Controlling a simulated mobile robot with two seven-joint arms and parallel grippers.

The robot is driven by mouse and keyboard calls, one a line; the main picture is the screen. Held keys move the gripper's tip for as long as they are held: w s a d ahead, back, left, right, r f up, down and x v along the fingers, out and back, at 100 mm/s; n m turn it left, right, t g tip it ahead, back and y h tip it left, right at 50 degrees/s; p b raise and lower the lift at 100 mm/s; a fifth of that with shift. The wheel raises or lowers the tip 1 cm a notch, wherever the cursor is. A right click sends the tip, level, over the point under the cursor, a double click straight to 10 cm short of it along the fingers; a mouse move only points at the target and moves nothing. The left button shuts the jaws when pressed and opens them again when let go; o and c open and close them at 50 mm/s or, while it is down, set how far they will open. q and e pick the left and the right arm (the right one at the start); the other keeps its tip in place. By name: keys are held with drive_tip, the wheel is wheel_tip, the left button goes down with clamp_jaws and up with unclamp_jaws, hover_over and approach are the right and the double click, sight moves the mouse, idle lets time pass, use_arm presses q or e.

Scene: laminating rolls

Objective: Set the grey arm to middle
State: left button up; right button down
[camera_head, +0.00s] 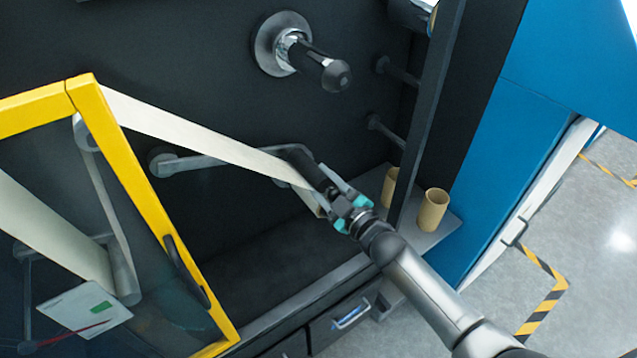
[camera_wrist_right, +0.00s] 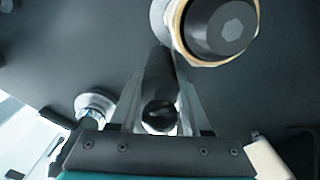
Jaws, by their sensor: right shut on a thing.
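The grey arm (camera_head: 205,163) is mounted on the dark machine wall, with its round pivot at the left end. It runs almost level to the right and ends in a black cylindrical part that sticks out towards me. My right gripper (camera_head: 332,194) is shut on this black part. In the right wrist view the black part (camera_wrist_right: 159,85) lies between the two fingers of the gripper (camera_wrist_right: 159,108). A pale web (camera_head: 205,140) slopes down from the yellow frame to the arm's outer end. My gripper hides part of that end. My left gripper is not in view.
A yellow-framed clear door (camera_head: 130,165) stands at the left. A spindle with a black knob (camera_head: 318,66) sticks out above the arm. Two cardboard cores (camera_head: 433,210) stand on a ledge at the right, close to my right arm.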

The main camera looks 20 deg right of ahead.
drive_tip(key=r+n+p, duration=0.1)
drive_tip(key=r+p, duration=0.1)
drive_tip(key=r+n+p, duration=0.1)
drive_tip(key=r+p, duration=0.1)
drive_tip(key=r, duration=0.1)
drive_tip(key=d+r+n+p, duration=0.1)
drive_tip(key=r+p, duration=0.1)
drive_tip(key=r, duration=0.1)
drive_tip(key=shift+w+r+n, duration=0.2)
drive_tip(key=shift+r+n, duration=0.05)
drive_tip(key=shift+n, duration=0.05)
drive_tip(key=c, duration=0.5)
unclamp_jaws()
drive_tip(key=shift+c, duration=0.2)
drive_tip(key=shift+d, duration=0.1)
drive_tip(key=p+v, duration=0.1)
drive_tip(key=v, duration=1.4)
drive_tip(key=shift+s, duration=0.1)
